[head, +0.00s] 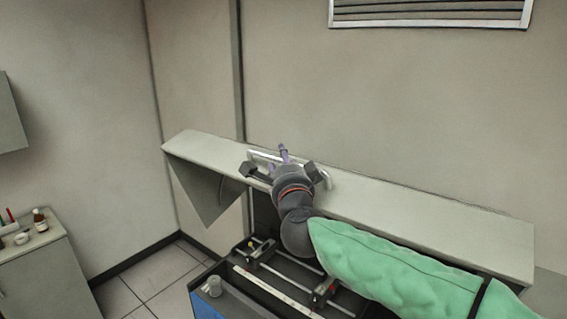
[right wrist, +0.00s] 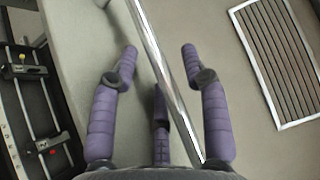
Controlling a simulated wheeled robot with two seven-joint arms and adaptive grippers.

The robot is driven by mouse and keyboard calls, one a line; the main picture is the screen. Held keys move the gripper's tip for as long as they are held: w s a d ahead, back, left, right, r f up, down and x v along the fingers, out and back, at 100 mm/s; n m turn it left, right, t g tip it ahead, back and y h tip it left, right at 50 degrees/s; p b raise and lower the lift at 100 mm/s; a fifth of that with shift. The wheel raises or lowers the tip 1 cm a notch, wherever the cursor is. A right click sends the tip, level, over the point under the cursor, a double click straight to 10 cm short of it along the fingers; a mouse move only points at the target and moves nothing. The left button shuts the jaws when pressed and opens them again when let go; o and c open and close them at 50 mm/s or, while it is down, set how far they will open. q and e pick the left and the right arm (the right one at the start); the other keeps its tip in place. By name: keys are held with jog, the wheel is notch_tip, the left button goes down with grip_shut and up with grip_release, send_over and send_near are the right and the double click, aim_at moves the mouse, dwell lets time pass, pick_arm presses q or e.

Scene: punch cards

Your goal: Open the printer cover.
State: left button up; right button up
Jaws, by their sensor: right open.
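The printer cover (head: 430,222) is a long beige slab with a triangular side panel (head: 205,185). It stands raised, and the dark printer interior (head: 290,275) shows below it. A shiny metal handle bar (head: 322,180) is fixed on the cover. My right gripper (head: 279,158) is at this handle, with its purple fingers partly hidden by its own wrist. In the right wrist view the gripper (right wrist: 160,54) is open, and the handle bar (right wrist: 153,50) runs slanting between the fingers. I cannot tell whether any finger touches it. My left gripper is out of view.
The printer's blue front (head: 205,302) and inner rails (head: 275,283) lie below the cover. A grey wall with a vent (head: 430,12) rises behind. A side cabinet (head: 40,265) with small bottles stands at the left. Tiled floor (head: 150,275) is clear between them.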

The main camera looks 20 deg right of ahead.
jog(key=shift+s+r, duration=0.1)
jog(key=shift+s, duration=0.1)
grip_shut()
jog(key=s+a+f+n+t+b, duration=0.1)
jog(key=s+a+f+b, duration=0.1)
jog(key=f+b, duration=0.3)
jog(key=s+a+f+n+t+b, duration=0.1)
jog(key=s+a+f+b, duration=0.2)
jog(key=f+b, duration=0.3)
jog(key=shift+a+n+y+b, duration=0.3)
jog(key=shift+a+b, duration=0.45)
jog(key=shift+b, duration=0.35)
jog(key=shift+r, duration=0.1)
grip_release()
jog(key=shift+w, duration=0.15)
